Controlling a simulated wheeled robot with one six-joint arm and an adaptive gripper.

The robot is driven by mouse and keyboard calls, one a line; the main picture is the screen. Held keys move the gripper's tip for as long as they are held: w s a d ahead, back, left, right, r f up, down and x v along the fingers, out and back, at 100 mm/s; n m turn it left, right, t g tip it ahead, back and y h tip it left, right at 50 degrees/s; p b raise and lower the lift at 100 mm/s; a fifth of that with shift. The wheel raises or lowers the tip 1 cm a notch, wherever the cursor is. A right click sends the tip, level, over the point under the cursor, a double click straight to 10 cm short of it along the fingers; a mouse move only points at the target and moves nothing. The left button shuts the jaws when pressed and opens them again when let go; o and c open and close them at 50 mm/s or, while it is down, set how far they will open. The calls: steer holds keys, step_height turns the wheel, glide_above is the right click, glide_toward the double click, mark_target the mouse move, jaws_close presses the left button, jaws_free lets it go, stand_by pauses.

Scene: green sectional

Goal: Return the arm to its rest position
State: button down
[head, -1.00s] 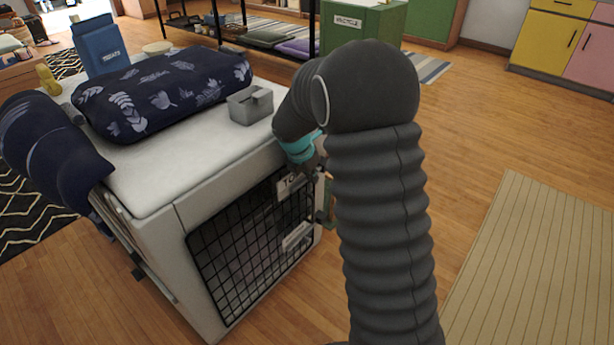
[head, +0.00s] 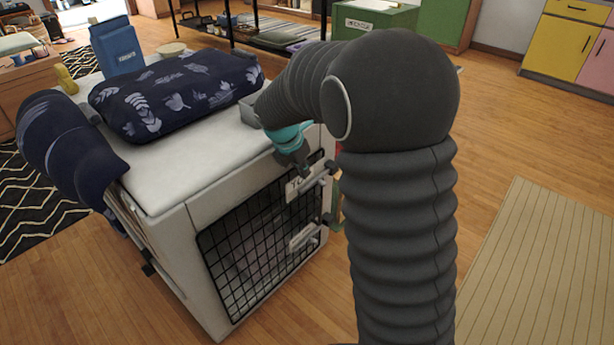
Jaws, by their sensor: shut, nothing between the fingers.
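My gripper (head: 303,169) hangs at the end of my dark, ribbed arm, below a teal band. It points down in front of the upper right part of a white crate (head: 165,185) with a black wire door (head: 255,245). The fingers are small in the view and look shut, with nothing seen between them. They overlap the door's label and upper latch area in the picture; I cannot tell whether they touch it. My arm hides the crate's right edge and part of a grey box on its top.
A green bin (head: 375,18) stands behind. Wooden floor and a beige rug (head: 545,270) lie clear at right.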

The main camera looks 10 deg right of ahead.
steer(key=shift+v, duration=0.8)
